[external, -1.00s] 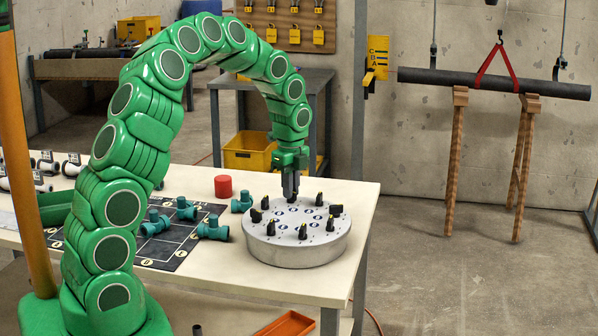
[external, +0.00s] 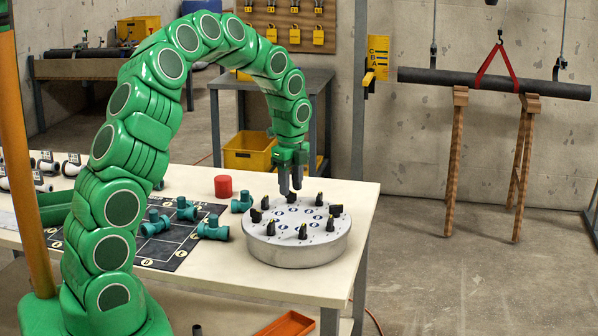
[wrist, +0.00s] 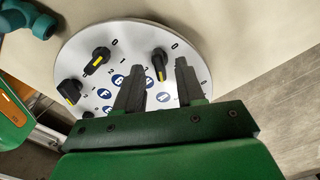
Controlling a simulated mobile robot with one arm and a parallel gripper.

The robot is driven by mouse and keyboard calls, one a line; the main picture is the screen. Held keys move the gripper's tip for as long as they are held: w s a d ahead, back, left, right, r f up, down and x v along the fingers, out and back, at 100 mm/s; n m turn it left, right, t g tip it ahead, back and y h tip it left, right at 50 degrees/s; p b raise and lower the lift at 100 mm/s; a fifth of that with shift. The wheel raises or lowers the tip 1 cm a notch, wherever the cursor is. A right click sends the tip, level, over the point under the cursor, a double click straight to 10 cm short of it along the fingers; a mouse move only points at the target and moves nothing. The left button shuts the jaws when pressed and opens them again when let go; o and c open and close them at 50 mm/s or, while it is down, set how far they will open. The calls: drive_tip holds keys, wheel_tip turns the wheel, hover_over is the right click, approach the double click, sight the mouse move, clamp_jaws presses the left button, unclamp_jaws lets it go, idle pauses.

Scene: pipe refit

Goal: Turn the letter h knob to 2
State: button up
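A round grey dial plate (external: 300,256) carries several black knobs with yellow pointer marks. My gripper (external: 290,191) hangs above the far side of the plate, fingers apart and empty. In the wrist view, one knob (wrist: 159,63) shows just past the gap between my fingertips (wrist: 157,62), not touched as far as I see. Its yellow mark points down in the picture. Two more knobs (wrist: 98,60) (wrist: 69,90) show to the left.
Teal pipe fittings (external: 214,228) lie on a dark grid mat (external: 150,264) left of the plate. One teal fitting (external: 242,202) and a red cylinder (external: 223,186) stand close to the plate's back left. The table's right edge is close to the plate.

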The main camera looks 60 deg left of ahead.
wheel_tip(320, 180, up, 7)
drive_tip(key=shift+f, duration=0.15)
idle(0.4)
